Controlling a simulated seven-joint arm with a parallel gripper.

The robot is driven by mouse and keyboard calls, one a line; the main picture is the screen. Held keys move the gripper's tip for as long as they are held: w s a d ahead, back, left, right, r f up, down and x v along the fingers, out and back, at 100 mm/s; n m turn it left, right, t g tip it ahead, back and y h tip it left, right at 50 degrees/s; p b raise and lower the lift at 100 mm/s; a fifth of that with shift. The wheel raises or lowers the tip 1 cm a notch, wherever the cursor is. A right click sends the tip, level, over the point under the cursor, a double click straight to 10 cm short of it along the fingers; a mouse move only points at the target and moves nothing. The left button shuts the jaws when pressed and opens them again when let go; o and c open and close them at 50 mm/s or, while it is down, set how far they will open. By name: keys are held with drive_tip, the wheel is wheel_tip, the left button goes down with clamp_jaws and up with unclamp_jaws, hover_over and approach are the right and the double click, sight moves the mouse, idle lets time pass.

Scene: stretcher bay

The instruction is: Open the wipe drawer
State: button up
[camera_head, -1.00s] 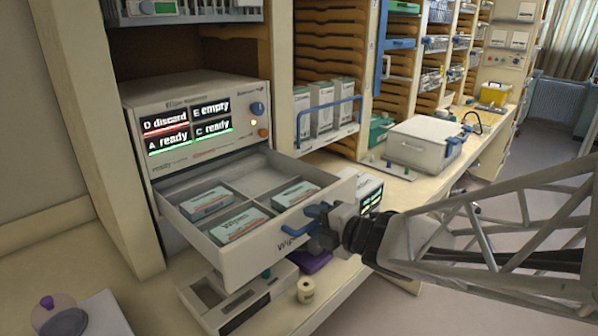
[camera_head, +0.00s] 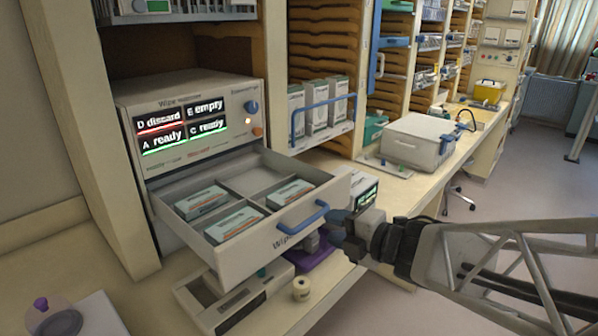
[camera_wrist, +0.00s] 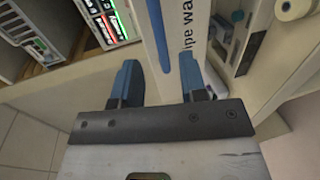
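The wipe drawer (camera_head: 262,262) is pulled out of the white wipe warmer (camera_head: 250,108). Its tray is divided into compartments. Packs (camera_head: 234,224) lie in three compartments, and one at the back is empty. The blue bar handle (camera_head: 303,219) is on the drawer front. My gripper (camera_head: 337,226) is just right of the handle, seemingly clear of it. In the wrist view its two blue fingers (camera_wrist: 159,72) are apart, with nothing seen held between them.
Below the drawer, a pale box (camera_head: 213,318), a purple item (camera_head: 312,256) and a small roll (camera_head: 301,289) are on the counter (camera_head: 345,279). A white case (camera_head: 416,142) stands farther right. Open floor (camera_head: 500,190) lies to the right.

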drive_tip(key=shift+s+d+r, duration=0.1)
drive_tip(key=shift+s+d, duration=0.25)
drive_tip(key=shift+d, duration=0.05)
idle(0.4)
drive_tip(key=d+r+m+t+h, duration=0.1)
drive_tip(key=d+m+h, duration=1.05)
drive_tip(key=m, duration=0.45)
drive_tip(key=s+a+f+m+g, duration=0.1)
drive_tip(key=s+m+g, duration=0.3)
drive_tip(key=s, duration=0.3)
drive_tip(key=s+a+f+m+g, duration=0.2)
drive_tip(key=s+m+g, duration=0.3)
drive_tip(key=s+m, duration=0.2)
drive_tip(key=shift+s, duration=0.65)
